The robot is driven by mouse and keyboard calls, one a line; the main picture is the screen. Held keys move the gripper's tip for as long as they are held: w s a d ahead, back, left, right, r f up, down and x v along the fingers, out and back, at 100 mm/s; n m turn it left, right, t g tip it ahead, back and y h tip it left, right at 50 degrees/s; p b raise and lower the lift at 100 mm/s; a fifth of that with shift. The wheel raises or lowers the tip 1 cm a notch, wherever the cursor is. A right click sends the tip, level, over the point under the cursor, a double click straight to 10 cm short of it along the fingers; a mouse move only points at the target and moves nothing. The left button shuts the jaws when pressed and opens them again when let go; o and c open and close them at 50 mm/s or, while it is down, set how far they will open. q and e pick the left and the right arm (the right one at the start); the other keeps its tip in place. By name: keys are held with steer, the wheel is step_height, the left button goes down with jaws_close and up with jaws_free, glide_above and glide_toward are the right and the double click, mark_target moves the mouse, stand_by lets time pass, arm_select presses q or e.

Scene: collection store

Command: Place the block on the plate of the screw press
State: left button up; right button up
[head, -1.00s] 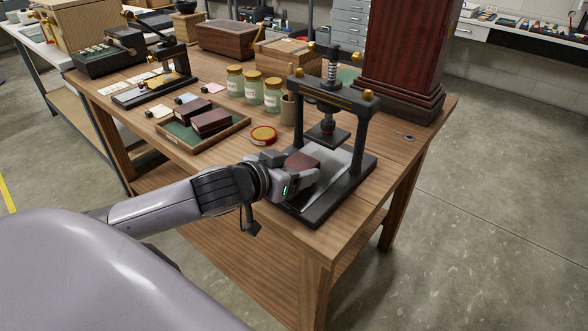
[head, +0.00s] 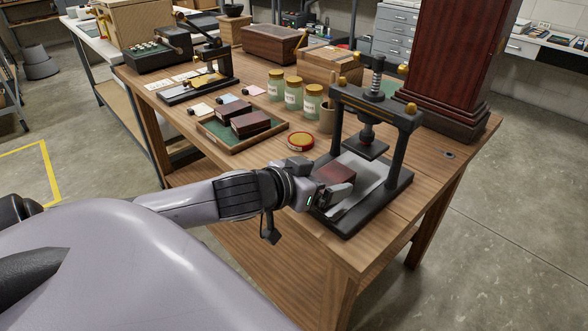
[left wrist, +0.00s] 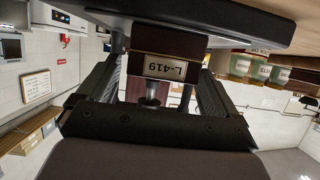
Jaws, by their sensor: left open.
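The screw press (head: 400,150) stands at the front right of the bench, its upper plate (head: 366,148) raised on the screw. The block (head: 333,173), dark red-brown, rests on the press's lower plate (head: 372,178), under and toward the left of the raised plate. My left gripper (head: 334,192) reaches in from the left at the block, its fingers open on either side of it. In the left wrist view the block (left wrist: 160,45) shows a label reading L-419 between the two fingers (left wrist: 160,85). Part of the block is hidden by the gripper. My right gripper is not in view.
A green-lined tray (head: 242,148) with two dark boxes lies left of the press. A tall dark wooden case (head: 460,70) stands behind the press.

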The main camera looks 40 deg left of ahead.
mark_target(327, 178)
arm_select(q)
steer(key=v, duration=0.3)
steer(key=shift+s, duration=0.15)
steer(key=shift+p+v, duration=0.4)
steer(key=shift+v, duration=1.15)
steer(key=s+d+f+g+p, duration=0.15)
steer(key=s+f+p, duration=0.35)
steer(key=f, duration=0.7)
steer(key=s+d+f, duration=0.2)
steer(key=d+f, duration=0.2)
steer(key=f, duration=0.1)
steer(key=s+d+f+m+g+h, duration=0.1)
steer(key=s+d+f, duration=0.2)
steer(key=d+f, duration=0.1)
steer(key=shift+d+f, duration=0.4)
steer(key=shift+f, duration=0.35)
